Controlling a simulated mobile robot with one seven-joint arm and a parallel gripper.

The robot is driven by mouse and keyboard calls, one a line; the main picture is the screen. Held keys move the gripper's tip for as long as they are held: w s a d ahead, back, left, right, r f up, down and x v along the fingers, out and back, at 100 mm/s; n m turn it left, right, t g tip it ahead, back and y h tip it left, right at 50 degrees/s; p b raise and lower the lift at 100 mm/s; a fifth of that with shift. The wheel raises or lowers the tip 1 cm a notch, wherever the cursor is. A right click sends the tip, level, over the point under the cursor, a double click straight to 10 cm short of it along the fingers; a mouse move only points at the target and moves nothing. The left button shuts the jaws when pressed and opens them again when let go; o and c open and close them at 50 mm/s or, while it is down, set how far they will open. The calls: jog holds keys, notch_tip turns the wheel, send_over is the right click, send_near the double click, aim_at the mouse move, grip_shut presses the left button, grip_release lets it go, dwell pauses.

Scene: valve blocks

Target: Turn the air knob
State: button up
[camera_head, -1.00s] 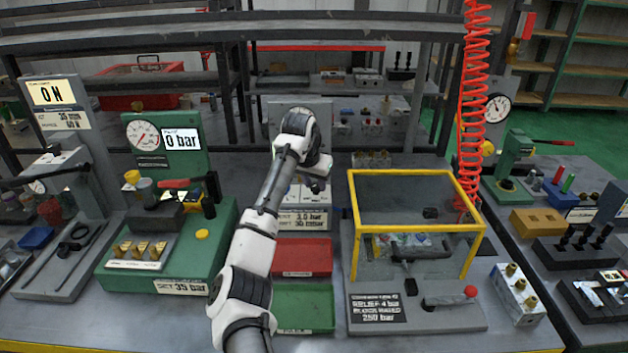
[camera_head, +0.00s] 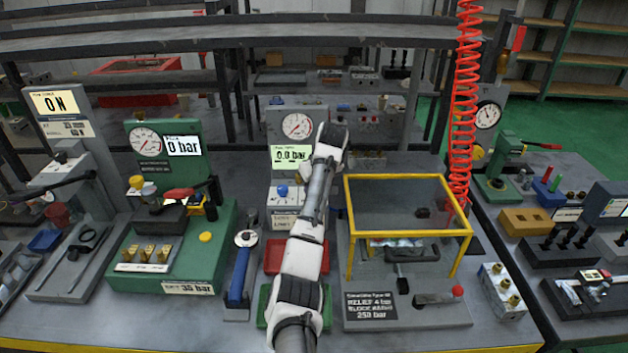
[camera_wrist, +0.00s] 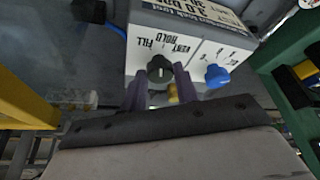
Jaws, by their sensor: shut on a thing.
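The air station (camera_head: 284,197) is a light box below a round gauge (camera_head: 297,126) and a lit display (camera_head: 291,155) reading 0.0 bar. In the wrist view its white face (camera_wrist: 150,42) carries the words FILL, HOLD and VENT. A black knob (camera_wrist: 160,68) with a pale line sticks out below these words. A blue knob (camera_wrist: 217,75) sits to its right; it also shows in the head view (camera_head: 282,190). My gripper (camera_wrist: 161,80) has its two purple fingers on either side of the black knob, shut on it. My arm hides the gripper in the head view.
A yellow-framed clear guard (camera_head: 408,177) stands right of my arm. A green test bench (camera_head: 170,245) stands to the left, with a blue-handled tool (camera_head: 240,270) beside it. Red (camera_head: 275,256) and green trays lie partly under my arm. A red coiled hose (camera_head: 465,110) hangs at right.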

jog(key=n+y, duration=0.1)
jog(key=n, duration=0.2)
jog(key=n+g+p, duration=0.1)
jog(key=n, duration=0.1)
jog(key=shift+w+d+n+y, duration=0.2)
jog(key=shift+n+y, duration=0.2)
jog(key=shift+g, duration=0.3)
jog(key=o, duration=1)
jog(key=shift+r, duration=0.1)
jog(key=shift+v, duration=6.8)
jog(key=shift+s, duration=0.15)
